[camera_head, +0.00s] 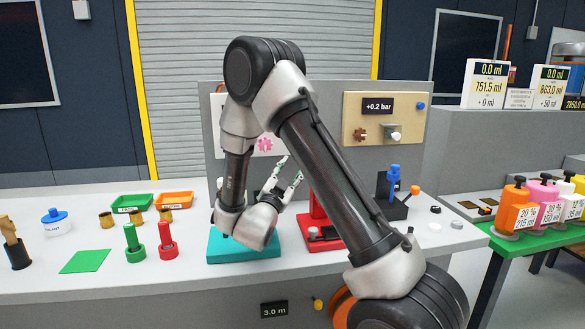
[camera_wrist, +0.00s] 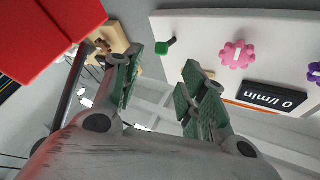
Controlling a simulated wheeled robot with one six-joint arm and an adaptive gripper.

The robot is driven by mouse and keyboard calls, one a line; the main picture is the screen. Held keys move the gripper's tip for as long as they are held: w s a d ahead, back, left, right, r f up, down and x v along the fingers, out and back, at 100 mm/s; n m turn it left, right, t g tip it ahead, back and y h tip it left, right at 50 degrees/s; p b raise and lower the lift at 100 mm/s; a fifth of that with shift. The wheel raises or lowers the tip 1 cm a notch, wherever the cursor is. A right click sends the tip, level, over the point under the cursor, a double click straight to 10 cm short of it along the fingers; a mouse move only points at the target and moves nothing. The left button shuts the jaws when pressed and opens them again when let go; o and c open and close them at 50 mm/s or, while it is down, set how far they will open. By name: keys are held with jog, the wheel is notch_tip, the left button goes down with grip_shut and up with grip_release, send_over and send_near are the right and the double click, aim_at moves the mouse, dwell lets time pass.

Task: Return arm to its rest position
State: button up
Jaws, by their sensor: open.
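My arm is folded over the workbench (camera_head: 110,282) in the head view. My gripper (camera_head: 290,170) is in front of the upright back panel (camera_head: 215,100), above the bench. Its fingers point up and to the right. The wrist view shows my gripper (camera_wrist: 160,85) with its two green-padded fingers spread apart and nothing between them. My arm hides part of the panel and of the bench behind it.
A blue-topped item (camera_head: 394,182) stands right. The bench's left front has free room.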

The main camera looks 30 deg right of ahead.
dwell(0.4)
jog(key=s+a+r+n+g+y, duration=0.15)
jog(key=a+r+n+y, duration=0.65)
jog(key=y, duration=0.8)
jog(key=s+d+f+n+g, duration=0.1)
jog(key=s+d+n+g, duration=0.1)
jog(key=s, duration=0.8)
jog(key=s+d+f+n+g, duration=0.1)
jog(key=s+d+n+g, duration=0.1)
jog(key=s, duration=0.9)
jog(key=s+d+f+n+g, duration=0.1)
jog(key=s+g, duration=0.4)
jog(key=s, duration=0.5)
jog(key=d+n, duration=0.1)
jog(key=n, duration=0.1)
jog(key=shift+s+d+f+n, duration=0.15)
jog(key=shift+s+n, duration=0.15)
jog(key=shift+n, duration=0.1)
